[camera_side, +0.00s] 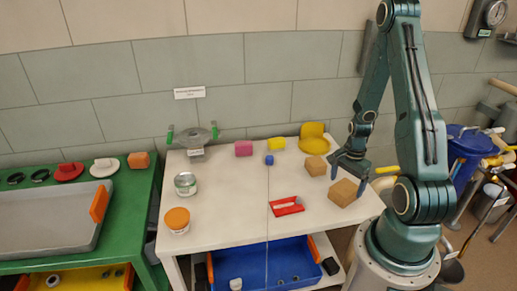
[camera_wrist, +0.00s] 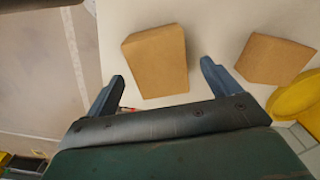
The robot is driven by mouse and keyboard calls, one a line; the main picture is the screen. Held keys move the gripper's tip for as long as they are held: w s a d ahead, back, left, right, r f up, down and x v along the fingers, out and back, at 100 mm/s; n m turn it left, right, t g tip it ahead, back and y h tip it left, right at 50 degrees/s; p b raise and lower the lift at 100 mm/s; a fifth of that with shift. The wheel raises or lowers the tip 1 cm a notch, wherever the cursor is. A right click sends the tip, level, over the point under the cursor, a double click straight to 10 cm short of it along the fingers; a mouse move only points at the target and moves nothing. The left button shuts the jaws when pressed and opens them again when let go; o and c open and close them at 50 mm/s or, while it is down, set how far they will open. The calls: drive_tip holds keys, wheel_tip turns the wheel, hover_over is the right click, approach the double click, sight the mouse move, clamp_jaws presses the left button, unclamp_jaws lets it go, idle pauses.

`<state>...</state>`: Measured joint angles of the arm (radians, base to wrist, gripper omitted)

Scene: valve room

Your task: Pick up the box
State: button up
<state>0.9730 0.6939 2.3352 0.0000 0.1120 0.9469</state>
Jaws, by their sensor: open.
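A larger brown box (camera_side: 345,192) sits on the white table near its right edge. A smaller brown box (camera_side: 315,166) sits behind it, to the left. My gripper (camera_side: 349,180) is open and empty, pointing down just behind and above the larger box. In the wrist view the larger box (camera_wrist: 155,58) shows in the gap between and beyond the two fingertips of my gripper (camera_wrist: 162,71). The fingers do not appear to touch it. The smaller box (camera_wrist: 272,58) lies to the right, outside the fingers.
A yellow curved object (camera_side: 314,136) stands behind the smaller box. A red tray-like item (camera_side: 286,206) lies left of the larger box. Pink (camera_side: 243,148), yellow (camera_side: 277,144) and blue (camera_side: 269,160) blocks stand toward the back.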

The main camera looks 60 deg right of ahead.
sight(346, 187)
drive_tip(key=shift+f, duration=1.55)
drive_tip(key=c, duration=1.2)
drive_tip(key=shift+o, duration=0.2)
drive_tip(key=shift+r, duration=0.2)
wheel_tip(346, 187, up, 20)
drive_tip(key=shift+f, duration=0.15)
